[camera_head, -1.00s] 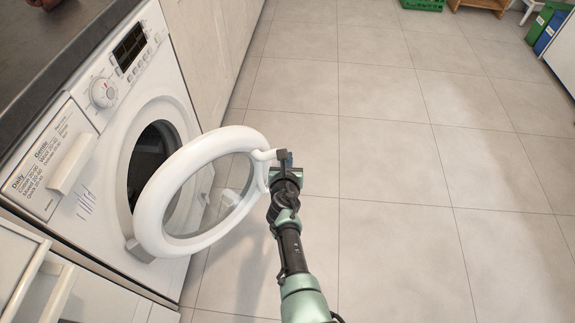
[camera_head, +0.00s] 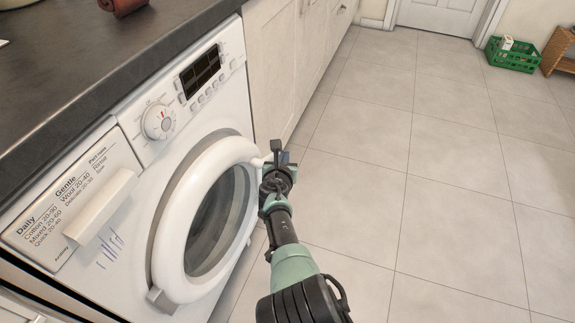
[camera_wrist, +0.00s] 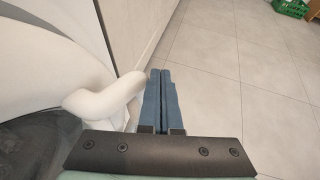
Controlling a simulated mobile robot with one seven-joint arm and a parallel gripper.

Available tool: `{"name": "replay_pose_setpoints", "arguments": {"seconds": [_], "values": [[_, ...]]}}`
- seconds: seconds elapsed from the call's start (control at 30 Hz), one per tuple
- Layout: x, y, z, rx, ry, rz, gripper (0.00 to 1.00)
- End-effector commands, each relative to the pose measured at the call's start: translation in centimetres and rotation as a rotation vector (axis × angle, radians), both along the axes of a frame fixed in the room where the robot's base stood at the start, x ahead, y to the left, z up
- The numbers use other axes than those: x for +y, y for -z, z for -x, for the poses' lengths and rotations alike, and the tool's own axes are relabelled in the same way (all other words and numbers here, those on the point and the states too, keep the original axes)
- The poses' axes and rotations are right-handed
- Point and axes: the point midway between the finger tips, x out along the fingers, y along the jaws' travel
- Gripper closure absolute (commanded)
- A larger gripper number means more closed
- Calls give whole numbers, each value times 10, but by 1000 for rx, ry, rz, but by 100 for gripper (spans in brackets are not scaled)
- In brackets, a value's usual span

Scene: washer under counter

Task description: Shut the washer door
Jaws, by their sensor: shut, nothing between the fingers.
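The washer (camera_head: 150,150) is white and stands under the dark counter at the left of the head view. Its round door (camera_head: 180,205) has a thick white ring and a glass pane, and stands only slightly ajar from the front. In the wrist view the door's curved white handle (camera_wrist: 105,100) reaches toward my fingers. My gripper (camera_head: 278,165) is at the door's right edge, beside the handle. Its blue fingers show in the wrist view (camera_wrist: 160,95), closed together with nothing between them. I cannot tell whether they touch the handle.
A dark counter (camera_head: 70,70) runs above the washer, and pale cabinets (camera_head: 290,50) continue beyond it. A green crate (camera_head: 513,55) is on the floor at the far right. The tiled floor (camera_head: 440,180) to the right is clear.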

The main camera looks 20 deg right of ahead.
Motion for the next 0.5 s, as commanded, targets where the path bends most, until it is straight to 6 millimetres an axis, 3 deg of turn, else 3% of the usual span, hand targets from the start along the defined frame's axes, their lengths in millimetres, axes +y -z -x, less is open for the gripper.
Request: {"name": "replay_pose_setpoints", "arguments": {"seconds": [0.5], "values": [[4,-1,-11,0,-51,2,100]]}}
